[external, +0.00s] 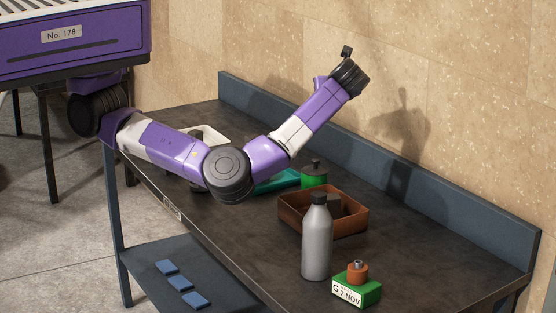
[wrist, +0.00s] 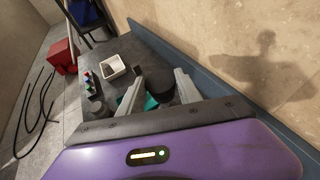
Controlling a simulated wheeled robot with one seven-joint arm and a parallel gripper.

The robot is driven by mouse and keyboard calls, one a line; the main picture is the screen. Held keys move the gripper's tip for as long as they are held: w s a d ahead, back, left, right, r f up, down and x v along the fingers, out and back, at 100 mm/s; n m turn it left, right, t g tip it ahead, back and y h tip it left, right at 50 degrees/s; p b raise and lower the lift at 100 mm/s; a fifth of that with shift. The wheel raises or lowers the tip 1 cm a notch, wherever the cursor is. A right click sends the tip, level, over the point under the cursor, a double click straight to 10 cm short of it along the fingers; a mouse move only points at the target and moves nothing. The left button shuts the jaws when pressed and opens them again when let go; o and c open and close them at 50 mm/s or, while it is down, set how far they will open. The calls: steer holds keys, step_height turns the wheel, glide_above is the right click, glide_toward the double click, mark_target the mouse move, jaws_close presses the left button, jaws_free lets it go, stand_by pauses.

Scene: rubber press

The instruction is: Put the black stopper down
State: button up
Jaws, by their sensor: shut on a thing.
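The black stopper (wrist: 160,90) shows in the wrist view as a dark round piece between the two grey fingers of my gripper (wrist: 159,76). My gripper is shut on it and holds it up over the table. In the external view my arm is raised toward the wall, and the fingers and stopper are mostly hidden behind the wrist. The dark table (external: 410,250) lies well below the raised wrist.
A brown tray (external: 287,222) holds a dark block. A white tray (wrist: 114,68) is farther off. The table's right end is clear.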

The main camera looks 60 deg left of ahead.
steer(key=s+a+r+p, duration=0.1)
steer(key=s+a+p, duration=0.2)
steer(key=s, duration=0.2)
steer(key=m+t+h+p, duration=0.7)
steer(key=m+p, duration=0.1)
glide_above(256, 239)
step_height(256, 239, down, 11)
step_height(256, 239, down, 21)
steer(key=shift+r, duration=0.2)
steer(key=shift+f, duration=0.2)
steer(key=o, duration=1.4)
steer(key=shift+c, duration=0.2)
